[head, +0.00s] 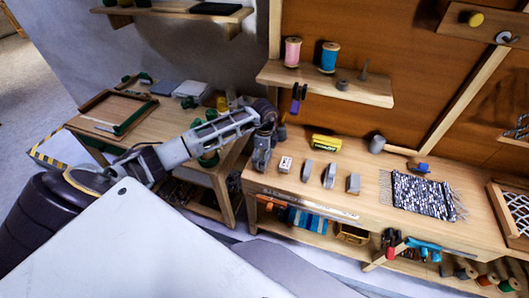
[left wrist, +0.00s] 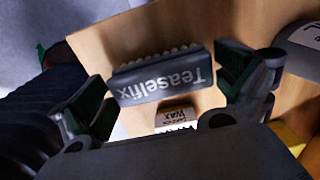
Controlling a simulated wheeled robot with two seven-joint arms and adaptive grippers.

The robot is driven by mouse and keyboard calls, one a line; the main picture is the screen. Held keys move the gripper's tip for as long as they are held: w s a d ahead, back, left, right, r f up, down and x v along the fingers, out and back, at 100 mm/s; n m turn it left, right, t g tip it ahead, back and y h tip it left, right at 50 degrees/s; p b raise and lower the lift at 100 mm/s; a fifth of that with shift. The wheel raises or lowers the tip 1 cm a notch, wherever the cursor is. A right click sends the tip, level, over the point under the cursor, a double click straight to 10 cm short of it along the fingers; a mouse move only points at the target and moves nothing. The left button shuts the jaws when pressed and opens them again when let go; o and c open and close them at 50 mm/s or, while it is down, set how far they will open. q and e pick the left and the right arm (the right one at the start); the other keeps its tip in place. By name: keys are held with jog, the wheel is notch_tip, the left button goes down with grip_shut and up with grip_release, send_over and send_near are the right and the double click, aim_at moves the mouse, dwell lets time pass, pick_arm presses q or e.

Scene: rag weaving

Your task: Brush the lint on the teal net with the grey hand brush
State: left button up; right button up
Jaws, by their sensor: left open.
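A grey hand brush (left wrist: 160,82) with pale bristles along one side and the word Teaselfix shows between the two fingers of my left gripper (left wrist: 167,92) in the left wrist view. The fingers are open with green inner pads, and gaps show between them and the brush. In the head view my left gripper (head: 262,160) is at the left end of the wooden bench (head: 375,208) and appears to hide the brush. My right gripper is not in view.
A small white wax box (head: 285,164) lies just right of my gripper. Several grey blocks (head: 328,175), a yellow item (head: 326,142), a mallet (head: 392,146) and a black-and-white woven rag (head: 423,196) lie farther right. A shelf (head: 330,85) with spools hangs above.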

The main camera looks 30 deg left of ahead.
pick_arm(q)
jog(key=shift+f, duration=0.1)
jog(key=shift+c, duration=0.3)
jog(key=c, duration=0.5)
jog(key=o, duration=0.4)
jog(key=shift+c, duration=0.2)
jog(key=c, duration=0.6)
jog(key=shift+o, duration=0.2)
